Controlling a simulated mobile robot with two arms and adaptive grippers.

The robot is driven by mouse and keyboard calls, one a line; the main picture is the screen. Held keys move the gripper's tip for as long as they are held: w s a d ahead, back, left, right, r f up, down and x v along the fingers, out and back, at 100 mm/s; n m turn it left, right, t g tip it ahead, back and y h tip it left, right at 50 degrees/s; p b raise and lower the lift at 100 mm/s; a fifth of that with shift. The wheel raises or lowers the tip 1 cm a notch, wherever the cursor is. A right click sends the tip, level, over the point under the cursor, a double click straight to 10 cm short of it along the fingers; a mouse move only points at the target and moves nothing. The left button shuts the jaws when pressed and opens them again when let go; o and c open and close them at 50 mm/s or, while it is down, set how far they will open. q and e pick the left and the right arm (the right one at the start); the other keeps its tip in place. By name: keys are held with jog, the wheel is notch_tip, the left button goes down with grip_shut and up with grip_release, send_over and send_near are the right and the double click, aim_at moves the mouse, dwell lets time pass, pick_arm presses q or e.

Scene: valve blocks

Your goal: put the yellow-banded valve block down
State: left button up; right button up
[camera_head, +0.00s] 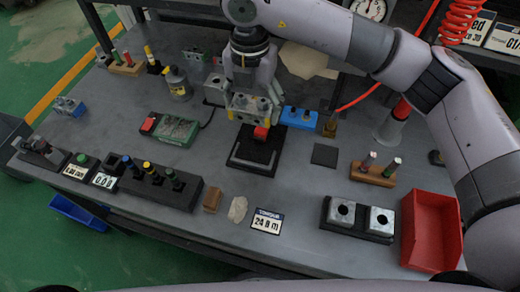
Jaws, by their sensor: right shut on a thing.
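My right gripper (252,98) reaches down from the top centre, shut on a grey metal valve block (243,113) with yellow marks. I take it for the yellow-banded valve block; the fingers partly hide it. The block is over the back part of a black square tray (244,166), and a red part (261,132) shows just below it. I cannot tell whether the block touches the tray. My left gripper is not in view.
A blue block (299,118) stands close right of the tray, and a green box with a red button (175,130) stands to the left. A black peg rack (160,186), a two-socket black base (357,220) and a red bin (431,232) line the front.

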jog(key=p, duration=0.2)
send_over(254, 156)
notch_tip(254, 156, down, 11)
jog(key=shift+f, duration=0.65)
notch_tip(254, 156, down, 4)
jog(key=shift+r, duration=0.1)
